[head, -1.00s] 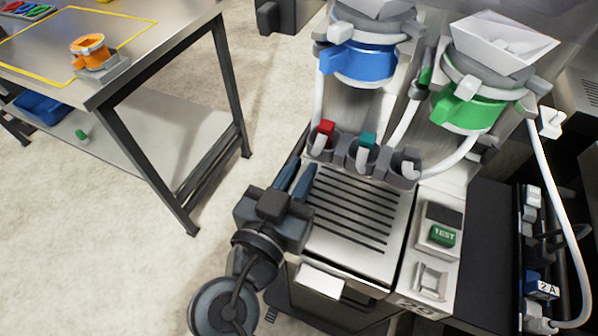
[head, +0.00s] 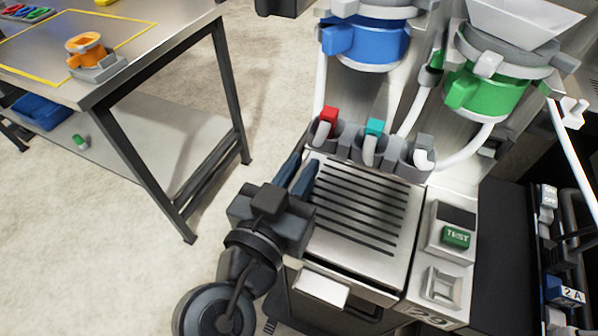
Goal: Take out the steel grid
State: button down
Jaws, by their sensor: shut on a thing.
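The steel grid (head: 362,212) is a slotted metal plate lying on top of the dispenser's front box, below a row of nozzles. It looks seated and level. My gripper (head: 303,172) is at the grid's left edge, near its back left corner. Its two blue-grey fingers are close together there, shut on the grid's edge. The exact contact is hard to see behind the fingers.
Nozzles with red (head: 328,116), teal (head: 374,128) and grey tops stand just behind the grid. A blue collar (head: 366,42) and a green collar (head: 486,92) hang above. A green TEST button (head: 456,237) is at right. A steel table (head: 150,62) stands at left, with bare floor between.

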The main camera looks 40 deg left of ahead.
jog(key=shift+s, duration=0.1)
jog(key=f+v, duration=0.1)
jog(key=v, duration=1.8)
jog(key=shift+s, duration=0.4)
dwell(0.7)
jog(key=shift+d, duration=0.15)
jog(key=shift+w+r, duration=0.1)
